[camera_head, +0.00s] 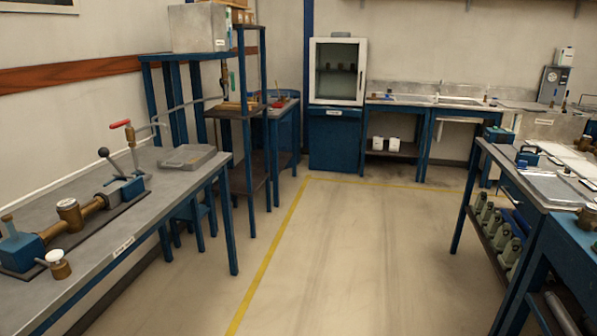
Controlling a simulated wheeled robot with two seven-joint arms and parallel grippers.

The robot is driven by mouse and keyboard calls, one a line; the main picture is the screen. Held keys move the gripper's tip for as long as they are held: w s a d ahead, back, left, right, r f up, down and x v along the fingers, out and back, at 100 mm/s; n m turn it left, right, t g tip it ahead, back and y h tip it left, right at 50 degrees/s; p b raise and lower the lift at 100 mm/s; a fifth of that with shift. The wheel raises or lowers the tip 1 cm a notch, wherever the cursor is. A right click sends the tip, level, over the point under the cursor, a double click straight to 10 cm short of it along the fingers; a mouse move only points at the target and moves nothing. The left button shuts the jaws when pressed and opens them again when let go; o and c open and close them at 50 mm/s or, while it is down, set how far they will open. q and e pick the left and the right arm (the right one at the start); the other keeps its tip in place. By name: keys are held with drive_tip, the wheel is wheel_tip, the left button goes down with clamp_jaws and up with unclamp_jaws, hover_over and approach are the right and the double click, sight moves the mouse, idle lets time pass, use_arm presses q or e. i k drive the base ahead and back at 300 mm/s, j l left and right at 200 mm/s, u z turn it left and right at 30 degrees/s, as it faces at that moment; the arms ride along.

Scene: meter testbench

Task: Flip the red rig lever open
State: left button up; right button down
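A red lever (120,124) sits on top of a thin upright metal pipe (133,150) at the left workbench. The lever points left and lies nearly level. Whether its valve is open or shut cannot be told. The pipe stands close to the far end of a rig with a brass pipe (86,212), a blue block (22,251) and a brass meter (70,214). A second lever with a dark ball knob (103,153) leans over the same rig. Neither of my grippers is in view.
The left workbench (170,215) carries a shallow grey tray (187,157). A blue-framed shelf stand (264,110) stands beyond it. The middle floor (335,260) is clear, with a yellow line (268,262) on its left. Another bench (500,160) stands at right.

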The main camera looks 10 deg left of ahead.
sight(127, 122)
drive_tip(key=i+l+u, duration=0.15)
drive_tip(key=i+u, duration=0.25)
drive_tip(key=i+l+u, duration=0.25)
drive_tip(key=i+u, duration=0.2)
drive_tip(key=i+l+u, duration=0.7)
drive_tip(key=l+u, duration=0.15)
drive_tip(key=i+l+u, duration=0.15)
drive_tip(key=l+u, duration=0.25)
drive_tip(key=l, duration=0.3)
drive_tip(key=i+l+u, duration=0.15)
drive_tip(key=l+u, duration=0.3)
drive_tip(key=l, duration=0.2)
